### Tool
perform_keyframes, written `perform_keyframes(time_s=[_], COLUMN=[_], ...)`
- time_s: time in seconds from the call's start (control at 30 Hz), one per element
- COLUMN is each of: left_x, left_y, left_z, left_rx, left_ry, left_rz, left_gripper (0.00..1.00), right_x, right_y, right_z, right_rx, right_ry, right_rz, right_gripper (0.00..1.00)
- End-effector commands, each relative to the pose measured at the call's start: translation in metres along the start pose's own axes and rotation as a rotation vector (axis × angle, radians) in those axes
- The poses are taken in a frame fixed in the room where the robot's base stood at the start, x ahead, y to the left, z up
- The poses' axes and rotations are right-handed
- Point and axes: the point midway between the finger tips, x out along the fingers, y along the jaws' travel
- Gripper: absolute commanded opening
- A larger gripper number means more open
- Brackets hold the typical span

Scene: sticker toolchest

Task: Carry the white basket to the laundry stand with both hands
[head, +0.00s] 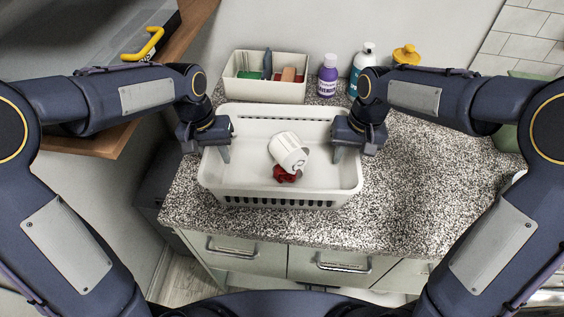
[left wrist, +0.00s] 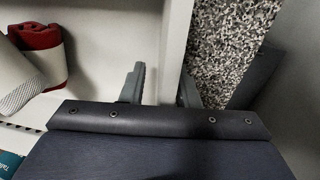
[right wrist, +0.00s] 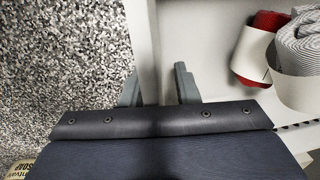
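The white basket (head: 282,188) stands on the speckled counter. A white roll or container (head: 287,150) and a red cloth-like item (head: 287,174) lie inside it. My left gripper (head: 222,150) is at the basket's left wall, and my right gripper (head: 342,150) is at its right wall. In the left wrist view, the basket wall (left wrist: 174,45) runs between the open fingers (left wrist: 160,90), with a gap on the inner side. In the right wrist view, the wall (right wrist: 143,40) also lies between open fingers (right wrist: 158,90), with a similar gap. No laundry stand is recognisable.
Behind the basket stand a cream bin (head: 266,91) with several items, a purple bottle (head: 327,77), a teal bottle (head: 361,68) and a yellow-topped bottle (head: 406,55). A wooden shelf (head: 100,140) is at left. The counter (head: 430,190) is clear to the right.

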Motion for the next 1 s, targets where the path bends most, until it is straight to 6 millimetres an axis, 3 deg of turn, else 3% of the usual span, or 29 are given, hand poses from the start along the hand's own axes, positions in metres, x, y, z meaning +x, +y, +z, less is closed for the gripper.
perform_keyframes(time_s=[0.4, 0.63, 1.0], left_x=[0.0079, 0.0077, 0.0070], left_y=[-0.0002, 0.0002, 0.0041], left_z=[0.0002, 0.0001, 0.0001], left_rx=[0.000, 0.000, 0.005], left_ry=[0.000, 0.001, 0.002], left_rz=[0.000, 0.001, 0.006], left_gripper=[0.28, 0.01, 0.00], right_x=[0.0062, 0.0060, 0.0051], right_y=[0.0003, 0.0000, -0.0041], right_z=[0.0000, -0.0001, 0.0002], right_rx=[0.001, 0.000, -0.004], right_ry=[0.001, 0.001, 0.003], right_rz=[0.000, -0.001, -0.006], right_gripper=[0.28, 0.01, 0.00])
